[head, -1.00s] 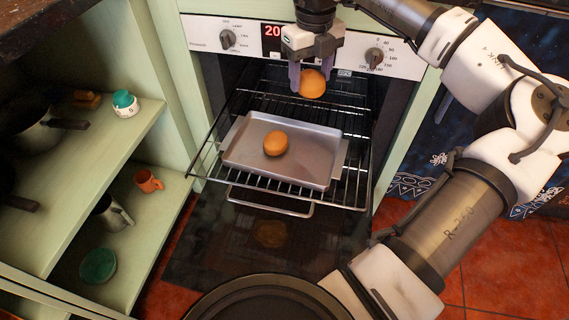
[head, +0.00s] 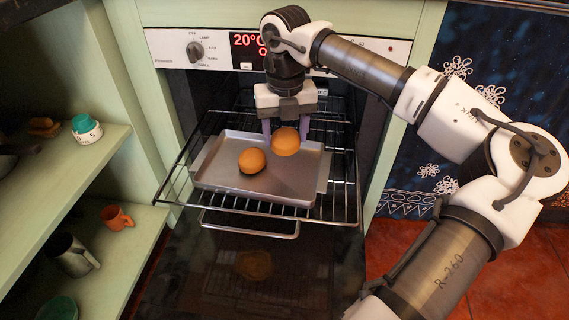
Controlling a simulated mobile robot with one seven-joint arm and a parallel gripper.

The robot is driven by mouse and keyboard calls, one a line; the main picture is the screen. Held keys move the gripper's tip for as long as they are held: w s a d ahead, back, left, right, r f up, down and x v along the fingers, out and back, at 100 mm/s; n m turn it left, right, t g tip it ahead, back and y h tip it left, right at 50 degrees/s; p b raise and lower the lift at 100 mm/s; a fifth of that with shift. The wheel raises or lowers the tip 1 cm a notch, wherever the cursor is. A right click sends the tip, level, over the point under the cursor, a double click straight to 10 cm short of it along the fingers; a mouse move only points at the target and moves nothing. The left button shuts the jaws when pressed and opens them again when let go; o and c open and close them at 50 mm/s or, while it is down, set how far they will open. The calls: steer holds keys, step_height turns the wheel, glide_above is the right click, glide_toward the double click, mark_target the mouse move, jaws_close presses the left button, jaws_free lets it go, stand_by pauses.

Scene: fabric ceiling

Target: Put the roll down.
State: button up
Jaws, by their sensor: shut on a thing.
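My gripper (head: 286,134) points down, its purple fingers shut on a round, orange-brown roll (head: 286,143). The held roll is over the right part of a grey metal baking tray (head: 227,181). I cannot tell whether it touches the tray. A second roll (head: 252,161) of the same colour rests on the tray, left of the held one. The tray sits on a wire oven rack (head: 335,206) that is pulled out of the oven.
The oven door (head: 240,265) is folded down below the rack. Green shelves (head: 90,165) on the left hold a timer (head: 86,129), an orange mug (head: 117,217) and a metal jug (head: 71,256). The tray's surface around the rolls is clear.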

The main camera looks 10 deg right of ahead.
mark_target(285, 132)
steer(key=shift+f+b, duration=1)
steer(key=shift+f, duration=2.6)
steer(key=shift+f, duration=0.1)
steer(key=o, duration=0.7)
step_height(285, 132, up, 12)
steer(key=p, duration=0.3)
steer(key=shift+p, duration=0.4)
